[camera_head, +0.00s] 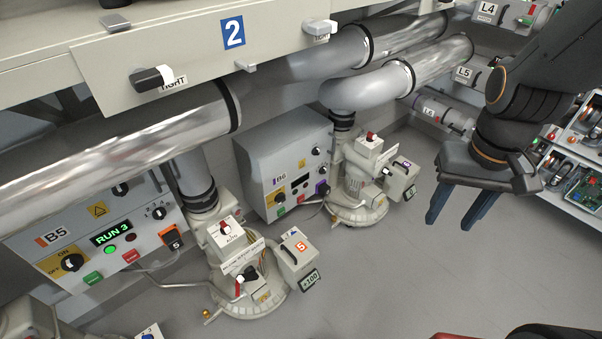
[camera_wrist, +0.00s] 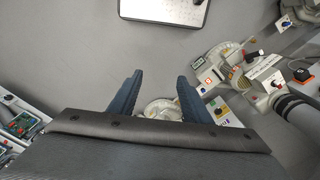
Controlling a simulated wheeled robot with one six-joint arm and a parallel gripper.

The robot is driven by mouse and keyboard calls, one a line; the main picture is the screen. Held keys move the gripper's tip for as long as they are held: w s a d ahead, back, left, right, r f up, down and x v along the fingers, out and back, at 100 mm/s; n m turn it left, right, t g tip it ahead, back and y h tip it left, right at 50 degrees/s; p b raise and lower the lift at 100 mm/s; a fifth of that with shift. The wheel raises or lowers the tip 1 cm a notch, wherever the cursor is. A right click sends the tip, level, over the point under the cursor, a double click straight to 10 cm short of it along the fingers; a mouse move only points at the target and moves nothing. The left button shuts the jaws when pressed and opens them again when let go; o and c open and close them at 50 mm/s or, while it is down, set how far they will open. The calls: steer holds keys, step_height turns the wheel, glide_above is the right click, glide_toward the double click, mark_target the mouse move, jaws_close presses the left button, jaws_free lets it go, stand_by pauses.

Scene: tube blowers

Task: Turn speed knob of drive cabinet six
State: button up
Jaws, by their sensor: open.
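The drive cabinet marked B6 (camera_head: 268,166) is a grey box on the wall, in the middle of the head view. Its front panel has a yellow switch plate (camera_head: 280,198), a dark display, small buttons and a black knob (camera_head: 316,151) at the upper right; I cannot read the knob's label or setting. My gripper (camera_head: 464,208) hangs at the right, its two blue fingers apart and empty. It is well to the right of cabinet B6 and touches nothing.
Blower B6 (camera_head: 355,205) stands right of its cabinet, between it and my gripper. Blower 5 (camera_head: 250,290) and cabinet B5 (camera_head: 75,255) are at the left. Silver ducts (camera_head: 125,125) run overhead. A parts rack (camera_head: 575,180) is at the right. The middle floor is clear.

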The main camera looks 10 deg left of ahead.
steer(key=w+a+f+m+t+b, duration=0.1)
steer(key=w+a+f+t+b, duration=0.1)
steer(key=w+f+b, duration=0.6)
steer(key=w+a+f+m+t+b, duration=0.15)
steer(key=w+f, duration=0.45)
steer(key=w, duration=0.6)
steer(key=m+t+y+b, duration=0.55)
steer(key=t+b, duration=0.35)
steer(key=b, duration=1.1)
glide_toward(325, 171)
steer(key=s+d+r, duration=0.3)
steer(key=d+r, duration=0.5)
steer(key=d, duration=0.1)
steer(key=w+a+f+m+t+y+b, duration=0.35)
steer(key=a+f+b, duration=0.45)
steer(key=f+b, duration=0.3)
steer(key=shift+g, duration=0.3)
steer(key=x, duration=0.2)
steer(key=b+x, duration=0.1)
steer(key=x, duration=0.2)
steer(key=f+b+x, duration=0.1)
steer(key=x, duration=0.1)
steer(key=shift+w+a, duration=0.15)
steer(key=shift+w, duration=0.05)
steer(key=c, duration=0.8)
